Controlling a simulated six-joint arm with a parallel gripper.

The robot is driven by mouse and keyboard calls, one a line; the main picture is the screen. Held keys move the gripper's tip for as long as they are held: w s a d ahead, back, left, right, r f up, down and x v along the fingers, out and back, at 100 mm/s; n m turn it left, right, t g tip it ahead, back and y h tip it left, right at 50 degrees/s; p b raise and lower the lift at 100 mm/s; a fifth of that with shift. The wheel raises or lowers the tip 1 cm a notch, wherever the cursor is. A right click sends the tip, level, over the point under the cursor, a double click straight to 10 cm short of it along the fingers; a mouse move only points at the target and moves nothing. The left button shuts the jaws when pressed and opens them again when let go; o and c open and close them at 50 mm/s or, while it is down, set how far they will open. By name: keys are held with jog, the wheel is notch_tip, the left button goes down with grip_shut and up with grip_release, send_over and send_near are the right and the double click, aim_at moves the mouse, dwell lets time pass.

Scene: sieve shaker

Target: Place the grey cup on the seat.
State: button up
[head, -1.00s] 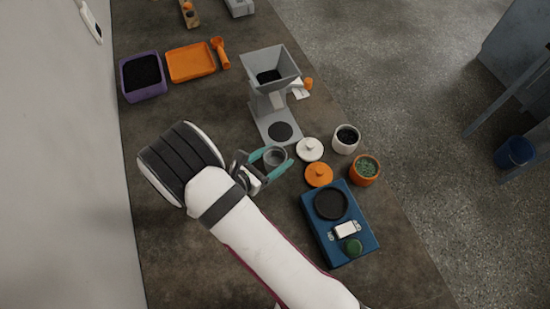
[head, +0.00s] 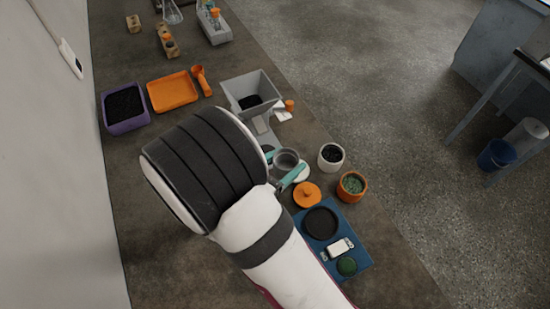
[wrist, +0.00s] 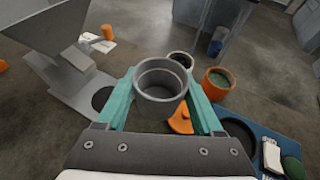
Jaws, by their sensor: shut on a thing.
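The grey cup (head: 286,160) is an open, empty-looking cylinder, held upright between the teal fingers of my gripper (wrist: 160,92). The cup also shows in the wrist view (wrist: 160,79). The gripper is shut on its sides; one teal finger (head: 294,176) shows in the head view. The grey hopper stand (head: 260,124) has a dark round seat on its base, seen in the wrist view (wrist: 102,97) left of the cup. In the head view my arm and the cup hide most of this seat. The cup appears raised, beside the seat.
An orange tray (head: 173,92) and purple tray (head: 124,125) lie left.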

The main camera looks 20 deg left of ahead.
aim_at(260, 123)
jog(key=s+a+f, duration=0.2)
jog(key=a, duration=0.3)
jog(key=s+a+f, duration=0.2)
jog(key=s+a, duration=0.1)
jog(key=a, duration=0.1)
jog(key=s+a+f, duration=0.2)
jog(key=a+f, duration=0.1)
jog(key=a, duration=0.2)
jog(key=shift+s+a+f, duration=0.1)
jog(key=shift+s+a, duration=0.2)
jog(key=shift+s, duration=0.1)
jog(key=shift+w+f+m+h, duration=0.15)
jog(key=shift+w+m+h, duration=0.05)
jog(key=shift+m+h, duration=0.1)
jog(key=w+d, duration=0.1)
jog(key=w, duration=0.3)
jog(key=w+d, duration=0.2)
jog(key=w, duration=0.2)
jog(key=w+d, duration=0.2)
jog(key=w, duration=0.2)
jog(key=shift+w, duration=0.3)
jog(key=w, duration=0.1)
jog(key=w+d, duration=0.1)
jog(key=w, duration=0.1)
jog(key=shift+d, duration=0.25)
jog(key=shift+w+f, duration=0.1)
jog(key=shift+f, duration=0.65)
jog(key=shift+f, duration=0.1)
